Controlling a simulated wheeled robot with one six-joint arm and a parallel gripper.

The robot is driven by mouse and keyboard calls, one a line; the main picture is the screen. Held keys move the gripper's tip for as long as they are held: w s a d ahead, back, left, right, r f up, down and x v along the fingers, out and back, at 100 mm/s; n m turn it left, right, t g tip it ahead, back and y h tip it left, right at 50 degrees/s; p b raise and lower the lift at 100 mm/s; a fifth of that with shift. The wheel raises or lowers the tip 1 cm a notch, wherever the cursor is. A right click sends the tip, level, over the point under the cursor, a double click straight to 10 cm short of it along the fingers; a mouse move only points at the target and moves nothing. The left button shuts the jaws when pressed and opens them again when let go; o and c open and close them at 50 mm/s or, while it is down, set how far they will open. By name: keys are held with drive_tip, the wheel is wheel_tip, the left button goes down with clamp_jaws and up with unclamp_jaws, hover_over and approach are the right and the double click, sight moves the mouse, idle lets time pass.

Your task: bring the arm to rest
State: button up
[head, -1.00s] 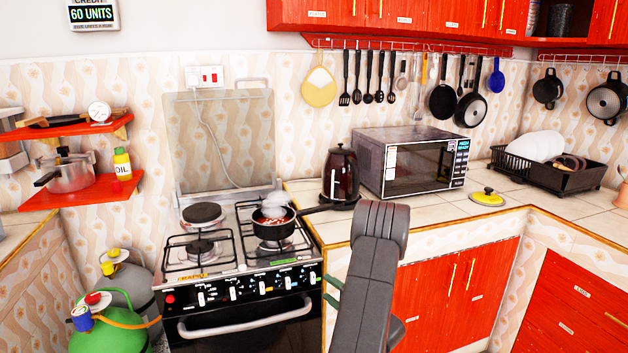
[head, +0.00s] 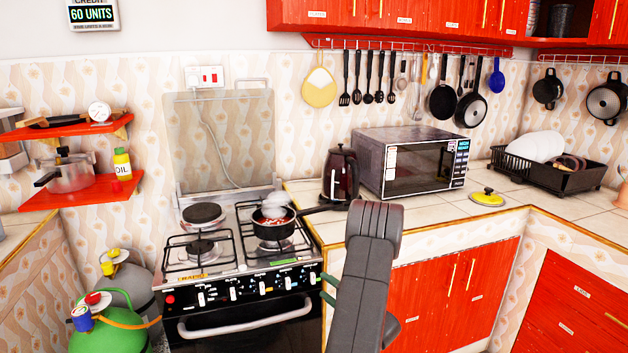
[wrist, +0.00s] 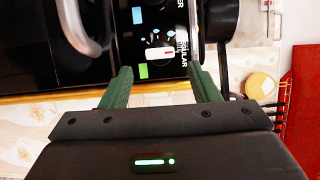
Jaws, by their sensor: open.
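My gripper (head: 325,288) is partly hidden behind my grey arm in the head view. Only its green fingers show there, in front of the stove's right front edge. In the wrist view, my gripper (wrist: 160,72) has its two green fingers spread apart with nothing between them. Beyond them is the black front of the stove (wrist: 60,45), with a control knob and a curved handle. My arm crosses the lower middle of the head view, raised in front of the counter.
A small black pan (head: 268,228) steams on the stove's front right burner. A kettle (head: 340,174) and a microwave (head: 418,165) stand on the counter behind my arm. Red cabinet doors (head: 450,290) are to the right. A green gas cylinder (head: 105,328) stands at lower left.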

sight(313, 278)
drive_tip(key=x, duration=0.5)
drive_tip(key=shift+r, duration=0.15)
drive_tip(key=shift+s+d+r+n+h+p, duration=0.15)
drive_tip(key=shift+n+h+p, duration=0.3)
drive_tip(key=shift+n, duration=0.45)
drive_tip(key=n+g+h, duration=0.1)
drive_tip(key=n, duration=0.2)
drive_tip(key=n+h+b, duration=0.1)
drive_tip(key=n+h, duration=0.1)
drive_tip(key=n, duration=0.1)
drive_tip(key=shift+a+n+b, duration=0.25)
drive_tip(key=shift+n+b, duration=0.05)
drive_tip(key=shift+b, duration=0.1)
drive_tip(key=n+h+b, duration=0.1)
drive_tip(key=b, duration=0.1)
drive_tip(key=n+h+b, duration=0.1)
drive_tip(key=n+b, duration=0.1)
drive_tip(key=b, duration=0.1)
drive_tip(key=shift+s+a+n+h, duration=0.15)
drive_tip(key=shift+a+n+h, duration=0.05)
drive_tip(key=shift+n+h, duration=0.1)
drive_tip(key=n+h+b, duration=0.1)
drive_tip(key=n+b, duration=0.1)
drive_tip(key=b, duration=0.4)
drive_tip(key=shift+a+r, duration=0.1)
drive_tip(key=shift+h+b, duration=0.25)
drive_tip(key=shift+b, duration=0.15)
drive_tip(key=shift+s+r+n+t+b, duration=0.1)
drive_tip(key=shift+r+n+t+b, duration=0.15)
drive_tip(key=shift+b, duration=0.2)
